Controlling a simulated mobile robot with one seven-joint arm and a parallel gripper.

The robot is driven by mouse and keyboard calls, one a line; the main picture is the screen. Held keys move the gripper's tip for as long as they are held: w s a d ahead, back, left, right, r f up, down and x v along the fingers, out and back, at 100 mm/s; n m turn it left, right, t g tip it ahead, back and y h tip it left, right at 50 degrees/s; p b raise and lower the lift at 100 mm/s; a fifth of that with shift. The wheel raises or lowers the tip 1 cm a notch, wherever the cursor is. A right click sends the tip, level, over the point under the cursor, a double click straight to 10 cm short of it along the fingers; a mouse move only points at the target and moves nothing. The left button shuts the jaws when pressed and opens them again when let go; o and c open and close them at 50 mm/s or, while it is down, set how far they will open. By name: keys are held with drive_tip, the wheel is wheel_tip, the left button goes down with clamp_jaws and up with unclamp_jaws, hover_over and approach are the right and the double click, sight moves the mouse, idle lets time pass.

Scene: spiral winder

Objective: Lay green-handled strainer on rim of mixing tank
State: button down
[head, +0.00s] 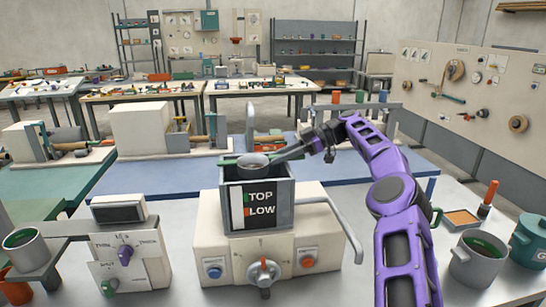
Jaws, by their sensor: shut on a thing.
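The strainer (253,162) is a round grey bowl at the top of the grey box-shaped tank (287,194), which I take for the mixing tank. Its handle runs up and right to my gripper (312,146), which is shut on it. Green shows beside the bowl at the left, but I cannot tell whether it belongs to the strainer. The bowl overlaps the tank's far rim in the head view. Whether it touches the rim or hovers above it I cannot tell. The fingertips are small and partly hidden.
The tank stands on a cream machine (210,235) with knobs and a bent grey lever (345,225) at right. A cup (25,252) stands on a left arm; a grey mug (475,265) and teal mug (528,245) stand right. A blue bench (350,165) lies behind.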

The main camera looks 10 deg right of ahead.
drive_tip(key=shift+d, duration=0.15)
drive_tip(key=c, duration=0.7)
unclamp_jaws()
drive_tip(key=shift+f, duration=0.1)
drive_tip(key=shift+o, duration=0.2)
